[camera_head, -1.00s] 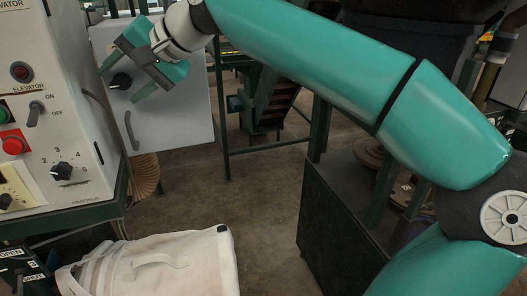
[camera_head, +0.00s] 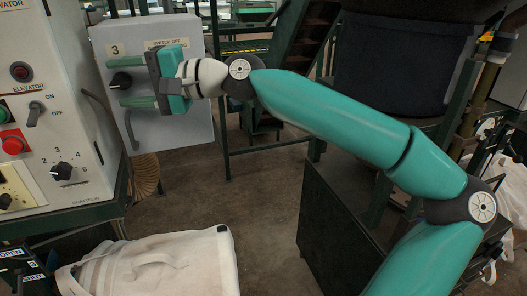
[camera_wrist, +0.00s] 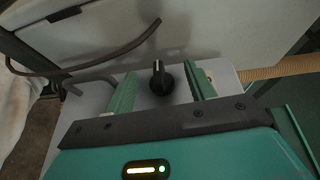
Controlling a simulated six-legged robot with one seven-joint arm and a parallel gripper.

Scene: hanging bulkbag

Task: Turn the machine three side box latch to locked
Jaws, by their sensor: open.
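The grey side box (camera_head: 180,125) marked 3 stands at the upper left in the head view. Its black knob latch (camera_head: 121,80) is on the front face, above a curved grey handle (camera_head: 131,130). My gripper (camera_head: 114,83) is open in front of the box, one green finger above the knob and one below. In the wrist view the knob (camera_wrist: 162,80) sits between the two spread fingers (camera_wrist: 163,88), with a gap on each side. It is not gripped. The box's label is partly hidden by my gripper.
A control panel (camera_head: 60,120) with switches and buttons stands close at the left. A white bulk bag (camera_head: 160,265) lies below it. A dark cabinet (camera_head: 335,215) stands right of centre, with bare floor (camera_head: 230,200) between.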

